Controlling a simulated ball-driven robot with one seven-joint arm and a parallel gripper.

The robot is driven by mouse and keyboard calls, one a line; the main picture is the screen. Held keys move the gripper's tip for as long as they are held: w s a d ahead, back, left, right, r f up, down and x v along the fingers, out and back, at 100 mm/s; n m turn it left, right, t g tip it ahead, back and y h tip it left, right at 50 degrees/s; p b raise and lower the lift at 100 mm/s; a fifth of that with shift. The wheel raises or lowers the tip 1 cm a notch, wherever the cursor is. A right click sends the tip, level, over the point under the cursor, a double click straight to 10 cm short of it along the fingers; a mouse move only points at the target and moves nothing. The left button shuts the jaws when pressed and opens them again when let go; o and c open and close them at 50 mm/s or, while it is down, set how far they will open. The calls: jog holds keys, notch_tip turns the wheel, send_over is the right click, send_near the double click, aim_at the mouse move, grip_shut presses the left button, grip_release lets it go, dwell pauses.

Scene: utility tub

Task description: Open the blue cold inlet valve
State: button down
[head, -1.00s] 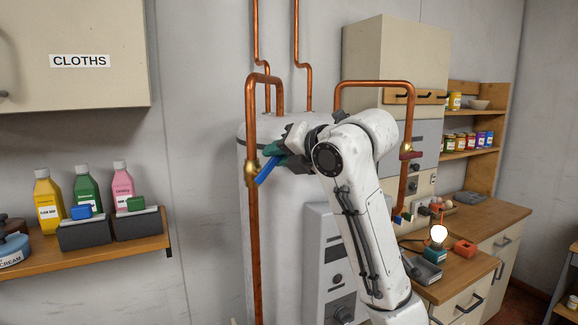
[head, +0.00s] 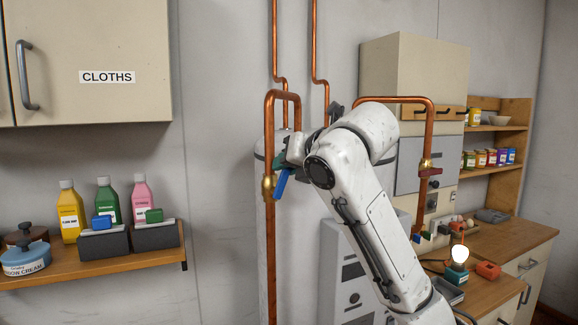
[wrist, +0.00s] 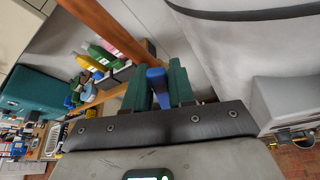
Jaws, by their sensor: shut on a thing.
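The blue lever (head: 281,184) of the cold inlet valve shows beside the brass valve body (head: 267,187) on the left copper pipe. It slants steeply downward, close to the pipe. My gripper (head: 283,163) is at the lever's upper part, in front of the white tank (head: 261,230). In the wrist view, the green fingers of my gripper (wrist: 158,80) are on either side of the blue lever (wrist: 157,90), shut on it. My arm hides much of the tank, and the lever's joint with the valve is hard to make out.
A red-handled valve (head: 427,171) is on the right copper pipe. A shelf (head: 95,263) with bottles and bins stands at left, below a cabinet (head: 90,60) labelled CLOTHS. A counter (head: 505,245) with a lit lamp (head: 459,254) is at right.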

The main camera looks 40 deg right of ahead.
jog(key=shift+f, duration=0.1)
jog(key=c, duration=1)
grip_release()
jog(key=shift+c, duration=0.2)
jog(key=shift+s, duration=0.1)
jog(key=b+v, duration=0.2)
jog(key=v, duration=0.8)
jog(key=shift+s, duration=0.35)
jog(key=shift+c, duration=0.4)
